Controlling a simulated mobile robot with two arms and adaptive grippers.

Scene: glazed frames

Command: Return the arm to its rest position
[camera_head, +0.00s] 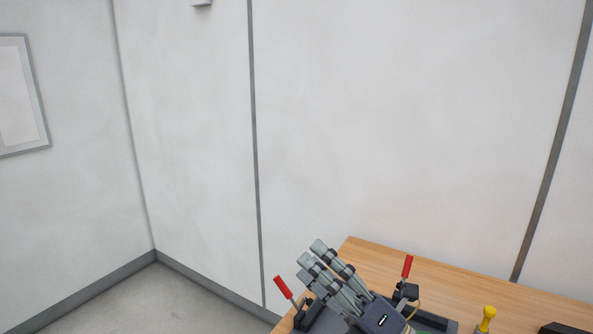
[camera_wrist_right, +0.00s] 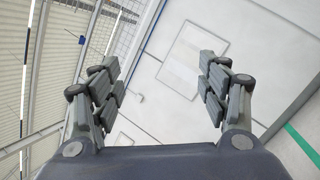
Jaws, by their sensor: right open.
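My right gripper (camera_head: 313,263) shows at the bottom of the head view, with grey jointed fingers pointing up and left in front of the wooden table (camera_head: 455,278). In the right wrist view my right gripper (camera_wrist_right: 158,75) is open, with its fingers spread wide on both sides and nothing between them. Beyond the fingers that view shows a wall with a framed panel (camera_wrist_right: 194,55). My left gripper is in neither view.
Red-handled clamps stand at the table, one left of my gripper (camera_head: 284,288) and one right of it (camera_head: 407,267). A yellow-topped object (camera_head: 488,314) and a dark object (camera_head: 562,328) are further right. The floor (camera_head: 155,300) at left looks clear.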

